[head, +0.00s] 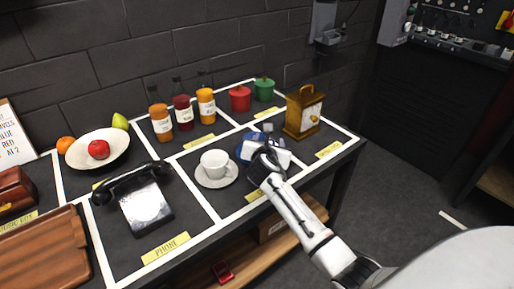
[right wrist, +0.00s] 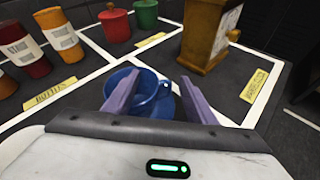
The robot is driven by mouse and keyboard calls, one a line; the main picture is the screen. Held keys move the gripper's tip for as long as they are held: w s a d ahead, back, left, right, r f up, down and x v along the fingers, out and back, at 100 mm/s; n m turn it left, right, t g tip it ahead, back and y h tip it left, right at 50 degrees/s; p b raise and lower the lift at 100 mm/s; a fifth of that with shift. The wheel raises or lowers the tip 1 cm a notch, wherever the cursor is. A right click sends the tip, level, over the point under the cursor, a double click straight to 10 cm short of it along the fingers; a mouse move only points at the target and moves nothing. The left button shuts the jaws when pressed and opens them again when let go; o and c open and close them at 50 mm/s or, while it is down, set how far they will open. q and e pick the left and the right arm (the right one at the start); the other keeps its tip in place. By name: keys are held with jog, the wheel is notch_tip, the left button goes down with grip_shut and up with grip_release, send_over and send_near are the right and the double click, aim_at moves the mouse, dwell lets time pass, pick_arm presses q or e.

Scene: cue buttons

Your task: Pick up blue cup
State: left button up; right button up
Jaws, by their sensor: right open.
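The blue cup (right wrist: 150,92) shows in the right wrist view, between and beyond the two fingers of my right gripper (right wrist: 158,88). It sits on a blue saucer (right wrist: 117,78). The gripper is open, and the pictures do not show clearly whether a finger touches the cup. In the head view my right gripper (head: 268,148) is over the blue cup's compartment and hides most of the cup; a bit of blue (head: 245,148) shows at its left. My left gripper is not in view.
A white cup (head: 215,163) on a saucer stands just left of my right gripper. A brown clock (head: 303,112) stands close at the right. Red and green pots (head: 240,99) and several bottles (head: 184,112) stand behind. A black phone (head: 143,197) lies further left.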

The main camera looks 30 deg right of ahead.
jog(key=c, duration=1.2)
